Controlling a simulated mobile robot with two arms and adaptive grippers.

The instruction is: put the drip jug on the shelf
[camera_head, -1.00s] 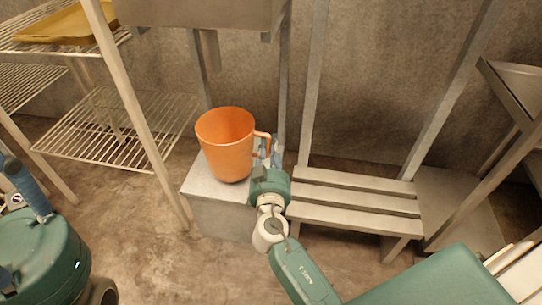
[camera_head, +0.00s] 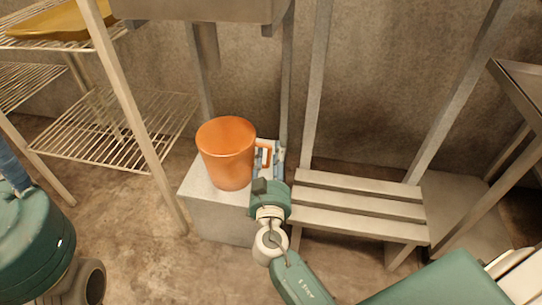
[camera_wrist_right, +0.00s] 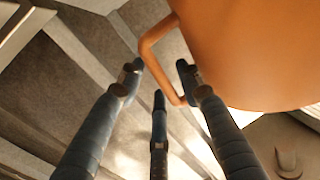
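The orange drip jug (camera_head: 227,155) stands upright on a pale grey block (camera_head: 215,205), its handle facing right. In the right wrist view the jug (camera_wrist_right: 255,50) fills the upper right. My right gripper (camera_head: 268,160) is at the handle side. In its wrist view the fingers (camera_wrist_right: 160,75) are spread, with the handle (camera_wrist_right: 150,42) between them and no clear grip on it. The wire shelf (camera_head: 110,130) stands to the left, its lower tier bare. My left gripper (camera_head: 14,172) shows only partly at the left edge; its fingertips are cut off.
A slatted bench (camera_head: 355,208) stands right of the block. A metal basin (camera_head: 200,12) hangs over the back of the block. A yellow tray (camera_head: 60,20) lies on the upper wire tier. A shelf post (camera_head: 130,105) stands between jug and shelf.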

